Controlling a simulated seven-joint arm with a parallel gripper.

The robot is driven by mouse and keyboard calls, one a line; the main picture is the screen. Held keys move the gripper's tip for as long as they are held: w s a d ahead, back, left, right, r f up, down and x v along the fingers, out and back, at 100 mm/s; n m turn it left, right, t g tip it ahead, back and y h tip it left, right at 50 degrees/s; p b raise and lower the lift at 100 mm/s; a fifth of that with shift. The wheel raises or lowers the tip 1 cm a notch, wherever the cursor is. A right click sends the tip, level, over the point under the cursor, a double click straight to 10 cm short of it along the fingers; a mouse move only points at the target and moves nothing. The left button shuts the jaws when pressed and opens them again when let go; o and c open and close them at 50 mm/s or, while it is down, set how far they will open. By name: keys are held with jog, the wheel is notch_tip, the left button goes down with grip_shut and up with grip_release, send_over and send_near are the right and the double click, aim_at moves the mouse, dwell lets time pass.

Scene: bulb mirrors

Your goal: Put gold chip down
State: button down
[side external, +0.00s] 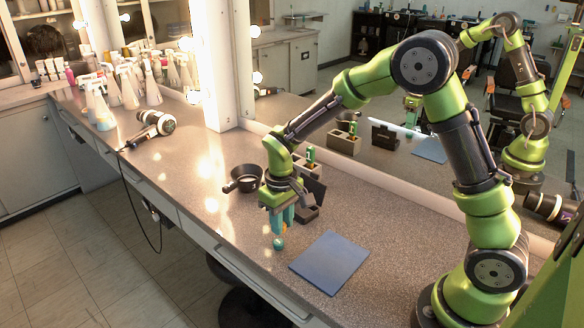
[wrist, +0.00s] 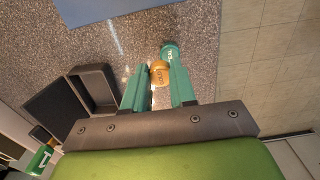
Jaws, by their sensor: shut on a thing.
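The gold chip (wrist: 159,73) shows in the wrist view as a small round golden piece with faint markings. It is between the teal fingers of my gripper (wrist: 156,80), which are shut on it. A teal round piece with pale lettering (wrist: 169,51) shows just beyond the fingertips, close to the gold chip. In the side view my gripper (side external: 281,222) points down over the counter near its front edge. A teal round piece (side external: 278,243) shows right below the fingers there.
A blue mat (side external: 329,262) lies right of my gripper. A small dark open box (wrist: 95,88) is beside the gripper. A dark bowl (side external: 245,177) stands behind left. A hair dryer (side external: 152,128) and several bottles (side external: 128,85) are farther left. A mirror lines the back.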

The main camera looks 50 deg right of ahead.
aim_at(332, 260)
jog(key=s, duration=0.5)
jog(key=shift+d+r, duration=0.25)
jog(key=shift+s+d+r, duration=0.1)
jog(key=shift+s+r, duration=0.05)
jog(key=shift+s, duration=0.1)
jog(key=s+d, duration=0.1)
jog(key=s, duration=0.3)
jog(key=s+d, duration=0.1)
jog(key=s, duration=0.2)
jog(key=shift+d, duration=0.3)
jog(key=shift+f, duration=2.25)
